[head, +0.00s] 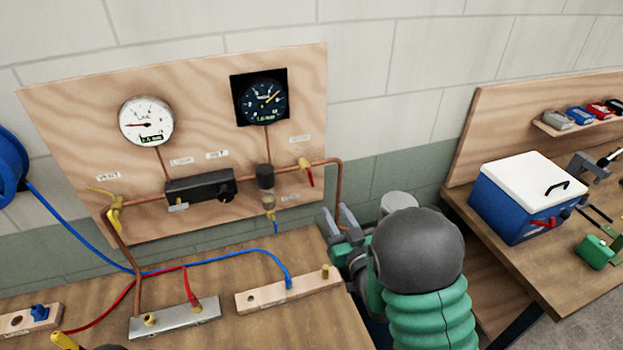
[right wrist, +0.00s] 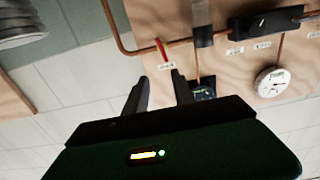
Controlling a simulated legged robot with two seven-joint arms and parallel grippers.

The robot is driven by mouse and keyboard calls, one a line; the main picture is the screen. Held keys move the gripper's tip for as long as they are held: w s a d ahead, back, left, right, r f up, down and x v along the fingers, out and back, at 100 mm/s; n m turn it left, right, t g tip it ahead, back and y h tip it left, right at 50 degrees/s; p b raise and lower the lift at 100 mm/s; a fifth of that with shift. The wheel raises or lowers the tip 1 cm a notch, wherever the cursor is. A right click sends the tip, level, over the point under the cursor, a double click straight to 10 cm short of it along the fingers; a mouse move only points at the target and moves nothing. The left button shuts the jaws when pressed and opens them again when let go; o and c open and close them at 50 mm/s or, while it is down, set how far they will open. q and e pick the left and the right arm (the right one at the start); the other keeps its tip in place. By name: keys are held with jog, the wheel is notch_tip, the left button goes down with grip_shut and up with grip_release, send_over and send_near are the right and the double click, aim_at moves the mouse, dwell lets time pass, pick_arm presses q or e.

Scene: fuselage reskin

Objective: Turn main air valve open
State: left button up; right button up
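A valve with a red handle (head: 306,172) sits on the copper pipe at the right of the plywood panel. Its handle slants down across the pipe; it also shows as a red handle (right wrist: 161,49) in the right wrist view. A yellow-handled valve (head: 113,212) sits at the panel's left end. My right gripper (head: 340,224) is below and right of the red handle. In the right wrist view its fingers (right wrist: 160,88) are apart and empty, short of the handle.
The panel (head: 215,100) also carries a white gauge (head: 146,121), a dark gauge (head: 262,98) and a black box (head: 201,185). The copper pipe (head: 339,185) bends down near my right gripper. Hoses and fittings lie on the bench (head: 250,325). A blue cooler (head: 520,200) stands right.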

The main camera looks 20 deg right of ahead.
aim_at(311, 179)
jog(key=shift+s+a, duration=0.1)
jog(key=shift+a, duration=0.05)
jog(key=w+b, duration=0.1)
jog(key=w, duration=0.4)
jog(key=w+a+n+b, duration=0.1)
jog(key=w, duration=0.5)
jog(key=w+f+n+b, duration=0.1)
jog(key=w, duration=0.5)
jog(key=shift+w+a+b, duration=0.15)
jog(key=shift+w+b, duration=0.05)
jog(key=shift+b, duration=0.2)
jog(key=shift+c, duration=0.4)
jog(key=shift+s, duration=0.1)
grip_shut()
